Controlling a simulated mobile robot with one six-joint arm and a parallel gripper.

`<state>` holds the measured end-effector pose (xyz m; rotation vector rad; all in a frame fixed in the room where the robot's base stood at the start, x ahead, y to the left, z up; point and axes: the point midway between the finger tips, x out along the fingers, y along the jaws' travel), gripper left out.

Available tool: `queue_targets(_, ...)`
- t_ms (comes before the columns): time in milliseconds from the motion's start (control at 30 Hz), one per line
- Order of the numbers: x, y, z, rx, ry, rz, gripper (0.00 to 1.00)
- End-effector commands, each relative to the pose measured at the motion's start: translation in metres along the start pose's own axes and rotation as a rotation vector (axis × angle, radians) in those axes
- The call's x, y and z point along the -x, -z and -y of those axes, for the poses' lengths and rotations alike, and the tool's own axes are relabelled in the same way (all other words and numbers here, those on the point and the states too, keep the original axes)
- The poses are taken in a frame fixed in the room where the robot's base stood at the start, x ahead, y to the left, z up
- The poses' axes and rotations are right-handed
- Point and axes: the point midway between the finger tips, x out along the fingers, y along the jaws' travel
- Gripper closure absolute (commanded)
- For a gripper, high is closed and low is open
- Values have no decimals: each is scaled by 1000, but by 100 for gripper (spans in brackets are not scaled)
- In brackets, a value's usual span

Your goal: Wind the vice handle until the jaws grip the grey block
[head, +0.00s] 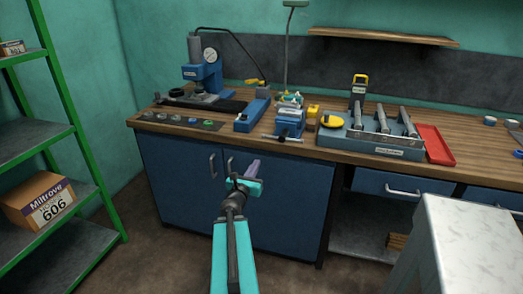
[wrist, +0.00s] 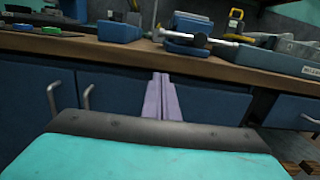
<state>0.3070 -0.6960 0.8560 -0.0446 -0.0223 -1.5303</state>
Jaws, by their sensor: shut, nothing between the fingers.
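The blue vice (head: 290,122) stands at the front edge of the wooden workbench. Its handle (head: 284,139) is a thin bar with dark ends on the vice's near side. In the wrist view the vice (wrist: 187,47) is at upper right, with its pale handle bar (wrist: 222,41) lying almost level. I cannot make out the grey block or the jaw gap clearly. My gripper (head: 254,164) has purple fingers, shut and empty. It is in front of the blue cabinet, lower than the bench top and apart from the vice. Its fingers (wrist: 161,78) point towards the bench edge.
The workbench (head: 340,155) also carries a blue press (head: 207,75), a blue box (head: 252,115), a yellow tape measure (head: 332,121), a rack of bars (head: 385,140) and a red tray (head: 435,144). Green shelving (head: 60,150) stands left. A pale table (head: 465,240) stands at lower right.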

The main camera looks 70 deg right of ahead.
Motion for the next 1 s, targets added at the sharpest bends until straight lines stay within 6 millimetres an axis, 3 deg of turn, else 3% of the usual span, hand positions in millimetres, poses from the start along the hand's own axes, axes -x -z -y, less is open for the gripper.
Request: queue_targets(1000, -7, 1, 0, -4, -11, 6, 100)
